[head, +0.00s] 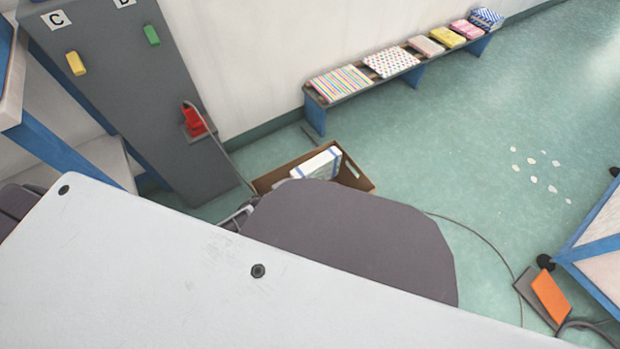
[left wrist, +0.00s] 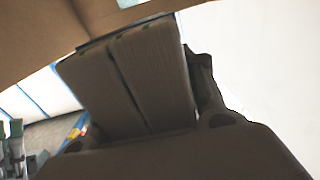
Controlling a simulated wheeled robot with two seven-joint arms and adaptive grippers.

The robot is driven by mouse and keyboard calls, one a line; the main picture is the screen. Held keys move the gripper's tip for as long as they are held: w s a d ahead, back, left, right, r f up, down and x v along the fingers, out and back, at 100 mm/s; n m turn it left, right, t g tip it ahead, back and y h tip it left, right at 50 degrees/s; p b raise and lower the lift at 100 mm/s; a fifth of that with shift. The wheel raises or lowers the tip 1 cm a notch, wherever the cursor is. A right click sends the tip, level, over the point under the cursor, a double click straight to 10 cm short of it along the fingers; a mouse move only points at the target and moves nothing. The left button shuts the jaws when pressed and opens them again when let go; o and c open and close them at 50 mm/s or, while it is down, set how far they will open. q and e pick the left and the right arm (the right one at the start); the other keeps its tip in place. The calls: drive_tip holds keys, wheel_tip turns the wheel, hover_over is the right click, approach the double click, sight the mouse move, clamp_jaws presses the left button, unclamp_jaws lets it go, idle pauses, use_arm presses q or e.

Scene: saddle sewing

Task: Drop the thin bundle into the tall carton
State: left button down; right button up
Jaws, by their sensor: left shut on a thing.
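My left gripper (left wrist: 125,32) fills the middle of the left wrist view, its two dark fingers side by side and close together. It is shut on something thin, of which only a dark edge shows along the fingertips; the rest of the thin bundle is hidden. A brown surface (left wrist: 35,35) crosses the top left, just beyond the fingertips. It may be the tall carton, but I cannot tell for sure. The head view shows no gripper and no carton that is clearly tall. My right gripper is in neither view.
A white tabletop (head: 130,270) fills the front, with a grey chair back (head: 350,235) against its far edge. A low cardboard box (head: 357,176) holding a white-and-blue packet (head: 318,164) stands behind. A bench (head: 317,116) with several patterned bundles lines the wall. Cables cross the green floor.

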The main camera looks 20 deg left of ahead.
sight(311, 165)
use_arm(q)
drive_tip(key=shift+w+r, duration=0.1)
drive_tip(key=shift+r, duration=0.05)
drive_tip(key=c, duration=1)
unclamp_jaws()
drive_tip(key=shift+o, duration=1.1)
drive_tip(key=shift+f, duration=0.25)
drive_tip(key=shift+r, duration=0.1)
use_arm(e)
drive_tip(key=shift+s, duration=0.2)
use_arm(q)
drive_tip(key=shift+r, duration=5.05)
drive_tip(key=shift+d+y, duration=0.1)
drive_tip(key=shift+y, duration=0.2)
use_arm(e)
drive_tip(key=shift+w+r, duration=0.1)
